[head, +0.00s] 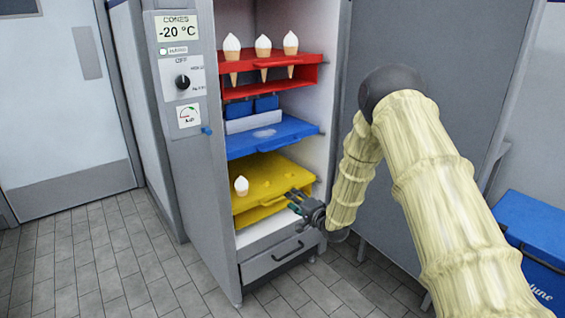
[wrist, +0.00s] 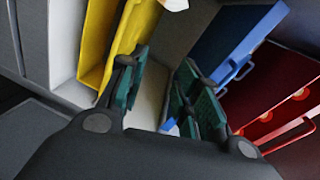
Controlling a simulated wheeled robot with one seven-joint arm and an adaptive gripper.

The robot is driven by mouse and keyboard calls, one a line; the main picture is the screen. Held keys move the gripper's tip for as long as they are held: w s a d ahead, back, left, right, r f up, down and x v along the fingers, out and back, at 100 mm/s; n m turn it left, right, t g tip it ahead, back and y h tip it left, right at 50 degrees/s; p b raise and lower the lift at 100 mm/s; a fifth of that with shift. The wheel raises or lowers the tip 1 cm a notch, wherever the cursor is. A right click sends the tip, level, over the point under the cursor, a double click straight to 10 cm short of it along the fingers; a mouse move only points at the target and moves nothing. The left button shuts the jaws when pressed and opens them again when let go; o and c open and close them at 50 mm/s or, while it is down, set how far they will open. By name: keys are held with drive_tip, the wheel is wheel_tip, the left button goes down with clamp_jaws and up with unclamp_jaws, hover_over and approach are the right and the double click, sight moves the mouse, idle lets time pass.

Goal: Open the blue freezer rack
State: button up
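The blue rack (head: 272,137) is the middle shelf of the open freezer, between the red rack (head: 302,77) and the yellow rack (head: 270,180). In the wrist view the blue rack (wrist: 232,42) is at upper right, with a blue handle (wrist: 237,74) on its front edge. My gripper (head: 291,201) is in front of the yellow rack's right front corner, lower than the blue rack. In the wrist view its green fingers (wrist: 165,85) stand apart, with nothing visible held between them.
Several cones stand in the red rack; one cone (head: 241,186) stands on the yellow rack. Blue and white packs (head: 252,114) sit at the back above the blue rack. The grey open door (head: 440,60) is to the right, beside my arm. A drawer (head: 283,255) is below.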

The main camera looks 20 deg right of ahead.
sight(282, 145)
drive_tip(key=w+d+r+m+t+y+b, duration=0.1)
drive_tip(key=w+d+r+t+b, duration=0.1)
drive_tip(key=w+r, duration=0.3)
drive_tip(key=w+d+r+m+t+y+b, duration=0.1)
drive_tip(key=w+d+r+y, duration=0.1)
drive_tip(key=r, duration=0.5)
drive_tip(key=x, duration=0.5)
drive_tip(key=b+x, duration=0.1)
drive_tip(key=x, duration=0.5)
drive_tip(key=shift+d+r, duration=0.1)
drive_tip(key=shift+r, duration=0.15)
drive_tip(key=shift+c, duration=0.3)
clamp_jaws()
